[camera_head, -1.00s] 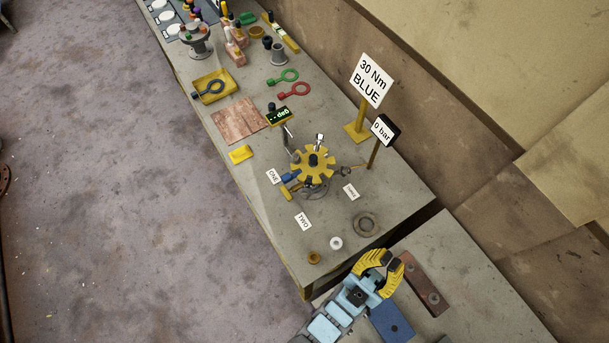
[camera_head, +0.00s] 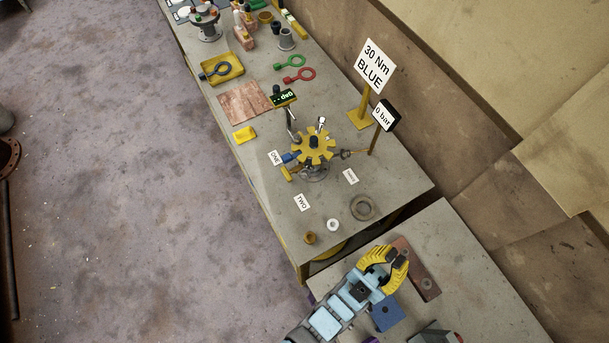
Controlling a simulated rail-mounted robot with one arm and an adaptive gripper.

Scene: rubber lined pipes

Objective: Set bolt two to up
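A flange assembly with a yellow toothed disc (camera_head: 326,150) and a dark centre knob stands on the near part of the long bench. A silver bolt-like piece (camera_head: 321,122) sticks up at its back edge. A white label reading TWO (camera_head: 302,201) lies in front of the flange; bolt two itself is too small to make out. A label reading ONE (camera_head: 276,158) is at the left. My gripper (camera_head: 396,258), with yellow fingers and dark tips, is at the lower right, apart from the flange. Its finger gap is unclear.
A sign reading 30 Nm BLUE (camera_head: 375,65) and a 0 bar gauge (camera_head: 386,115) stand behind the flange. A grey ring (camera_head: 362,208), white ring (camera_head: 333,225) and brass piece (camera_head: 310,238) lie in front. A second bench (camera_head: 480,265) lies below my gripper.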

